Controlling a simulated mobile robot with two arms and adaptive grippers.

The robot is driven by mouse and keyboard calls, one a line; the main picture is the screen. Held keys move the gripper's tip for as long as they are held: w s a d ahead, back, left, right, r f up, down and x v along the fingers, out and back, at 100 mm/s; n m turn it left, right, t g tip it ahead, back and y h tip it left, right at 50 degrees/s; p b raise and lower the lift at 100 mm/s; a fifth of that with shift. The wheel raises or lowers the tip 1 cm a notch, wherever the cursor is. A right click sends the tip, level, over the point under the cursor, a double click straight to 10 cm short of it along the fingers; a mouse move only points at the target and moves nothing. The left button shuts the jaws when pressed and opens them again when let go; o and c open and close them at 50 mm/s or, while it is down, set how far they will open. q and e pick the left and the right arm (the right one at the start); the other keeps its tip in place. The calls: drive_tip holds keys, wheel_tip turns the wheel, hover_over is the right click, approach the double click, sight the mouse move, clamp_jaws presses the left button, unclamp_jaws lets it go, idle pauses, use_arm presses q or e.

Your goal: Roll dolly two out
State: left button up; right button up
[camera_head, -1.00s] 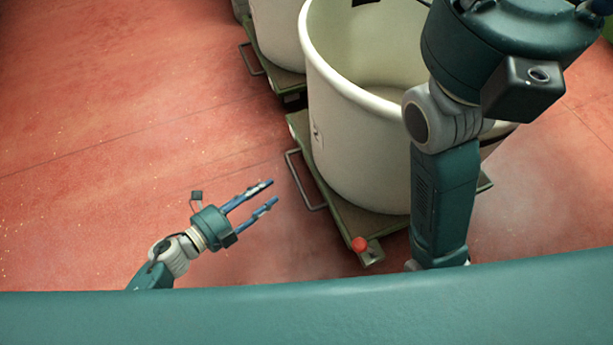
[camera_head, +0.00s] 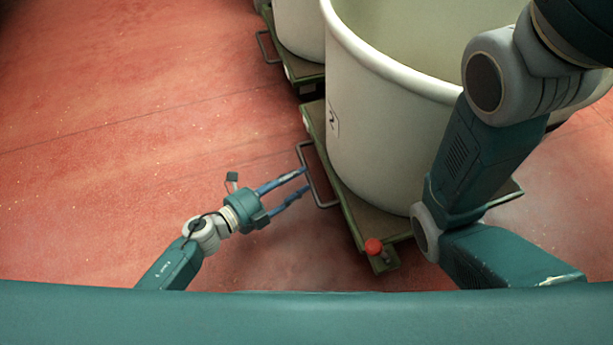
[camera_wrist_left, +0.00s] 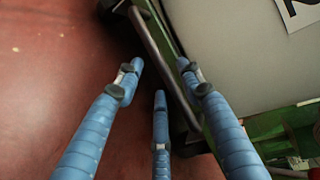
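Dolly two (camera_head: 385,228) is a low green platform under a large cream tub (camera_head: 375,130). The tub's side carries a label (camera_head: 333,118) that looks like a 2 turned on its side. A grey metal bar handle (camera_head: 324,205) sticks out from the dolly's left side. My left gripper (camera_head: 305,180) is open, its blue fingertips at this handle. In the left wrist view the handle bar (camera_wrist_left: 152,40) runs between the spread fingers of the gripper (camera_wrist_left: 160,68), not gripped. My right gripper is out of view; part of my right arm covers the tub's right side.
A red knob (camera_head: 373,246) stands on the dolly's near corner. Behind is another cream tub (camera_head: 298,28) on a green dolly (camera_head: 303,72) with its own handle (camera_head: 265,47). The red floor (camera_head: 120,150) to the left is clear.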

sight(306, 173)
use_arm(q)
drive_tip(key=shift+b+x, duration=0.65)
drive_tip(key=shift+x, duration=1.5)
clamp_jaws()
